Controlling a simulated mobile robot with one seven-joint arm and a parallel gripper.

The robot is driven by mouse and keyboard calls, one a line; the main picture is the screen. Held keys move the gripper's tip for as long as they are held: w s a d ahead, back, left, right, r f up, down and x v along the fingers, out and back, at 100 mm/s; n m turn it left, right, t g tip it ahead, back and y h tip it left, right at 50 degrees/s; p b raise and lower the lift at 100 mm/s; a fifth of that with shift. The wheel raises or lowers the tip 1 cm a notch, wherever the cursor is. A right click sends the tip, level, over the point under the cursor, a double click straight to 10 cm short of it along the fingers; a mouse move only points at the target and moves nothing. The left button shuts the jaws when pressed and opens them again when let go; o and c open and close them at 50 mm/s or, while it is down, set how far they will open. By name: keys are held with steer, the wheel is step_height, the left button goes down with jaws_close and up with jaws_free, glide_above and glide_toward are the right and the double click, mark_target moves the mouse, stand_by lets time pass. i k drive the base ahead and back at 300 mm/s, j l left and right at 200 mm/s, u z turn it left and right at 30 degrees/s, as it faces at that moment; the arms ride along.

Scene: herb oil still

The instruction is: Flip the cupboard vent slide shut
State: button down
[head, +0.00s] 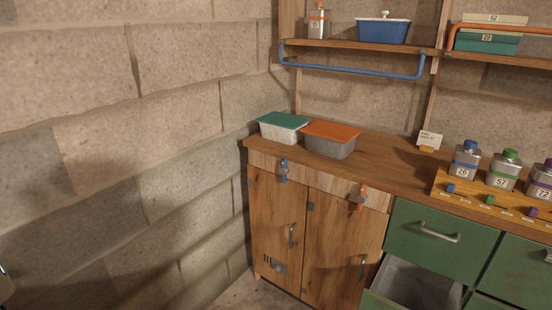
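The cupboard (275,210) is wooden with two doors and stands in the corner by the block wall. Its vent slide (280,267) is a small grey metal piece low on the left door. Several narrow dark slots show just left of the metal piece, so the vent looks at least partly open. It is too small to make out any knob. Both doors are shut. My gripper is not clearly in view; only a pale sliver of something shows at the far left edge, and I cannot tell what it is.
A blue latch (284,168) and an orange latch (363,196) hang above the doors. A green drawer (420,289) stands open right of the cupboard. Lidded tubs (333,142) and labelled bottles (466,160) stand on the counter. A little floor shows at the cupboard's foot.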

mark_target(279, 267)
steer(key=i+z, duration=0.25)
steer(key=i, duration=0.25)
steer(key=i+j+z, duration=0.15)
steer(key=i+z, duration=0.15)
steer(key=i, duration=0.15)
